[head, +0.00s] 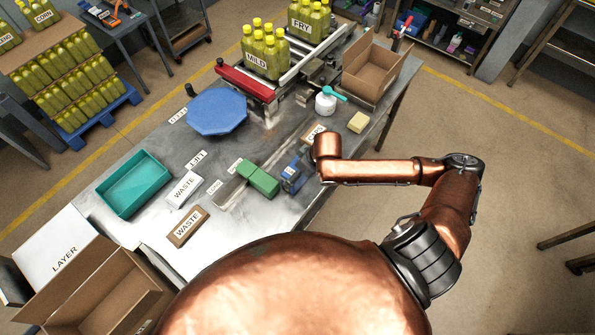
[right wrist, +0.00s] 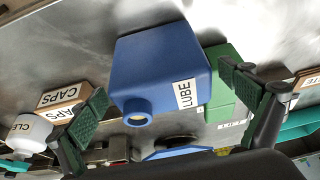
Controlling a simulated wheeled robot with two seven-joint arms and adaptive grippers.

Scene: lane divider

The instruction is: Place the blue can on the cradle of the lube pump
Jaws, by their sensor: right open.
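The blue can (right wrist: 150,65), with a LUBE label and a round spout, lies large in the right wrist view. In the head view the blue can (head: 294,174) stands on the metal table, partly covered by my right arm's end. My right gripper (right wrist: 162,88) is open, with one finger on each side of the can in the picture; contact cannot be told. A green block (head: 258,180) is beside the can, and it also shows behind the can in the right wrist view (right wrist: 220,82). I cannot make out the pump's cradle for certain. My left gripper is not in view.
A CAPS box (right wrist: 62,95) and a white CLE-labelled bottle (right wrist: 28,133) are left of the can in the wrist view. On the table are a teal tray (head: 134,184), WASTE blocks (head: 187,226), a blue octagonal plate (head: 217,111) and an open carton (head: 375,72).

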